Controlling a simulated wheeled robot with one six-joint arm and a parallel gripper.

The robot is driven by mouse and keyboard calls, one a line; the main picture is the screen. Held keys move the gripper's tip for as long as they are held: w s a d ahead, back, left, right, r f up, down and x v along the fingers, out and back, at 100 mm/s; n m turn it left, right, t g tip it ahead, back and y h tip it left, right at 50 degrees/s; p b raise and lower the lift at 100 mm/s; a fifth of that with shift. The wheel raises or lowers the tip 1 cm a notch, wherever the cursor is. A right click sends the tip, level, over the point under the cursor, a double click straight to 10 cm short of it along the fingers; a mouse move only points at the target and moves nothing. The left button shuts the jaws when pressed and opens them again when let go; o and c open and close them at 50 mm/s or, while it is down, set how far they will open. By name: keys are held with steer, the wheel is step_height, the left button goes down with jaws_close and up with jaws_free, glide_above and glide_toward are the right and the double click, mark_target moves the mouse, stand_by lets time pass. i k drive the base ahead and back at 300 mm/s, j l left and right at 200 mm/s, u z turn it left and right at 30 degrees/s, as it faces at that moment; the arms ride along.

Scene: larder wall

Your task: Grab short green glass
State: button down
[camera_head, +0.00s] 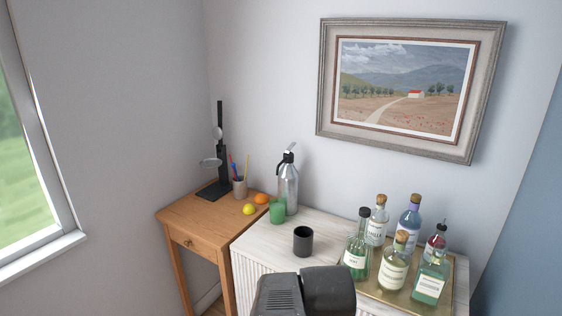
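The short green glass (277,212) stands upright near the left edge of the white cabinet top (262,238). It is right in front of a tall silver soda siphon (288,190) with a black and silver head. From this view I cannot tell whether the two touch. A dark grey cup (303,241) stands a little nearer and to the right of the glass. A dark part of my own arm shows at the bottom middle. My gripper's fingers do not show.
Several corked bottles crowd a tray (392,302) at the right. A wooden side table (190,217) at the left holds a lemon (249,209), an orange (261,198), a pencil cup (240,187) and a black stand (215,190). The wall rises close behind.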

mark_target(277, 212)
steer(key=i+j+z, duration=0.1)
steer(key=i+j, duration=0.65)
steer(key=i+j+z, duration=0.1)
steer(key=i+j, duration=0.6)
steer(key=j, duration=0.15)
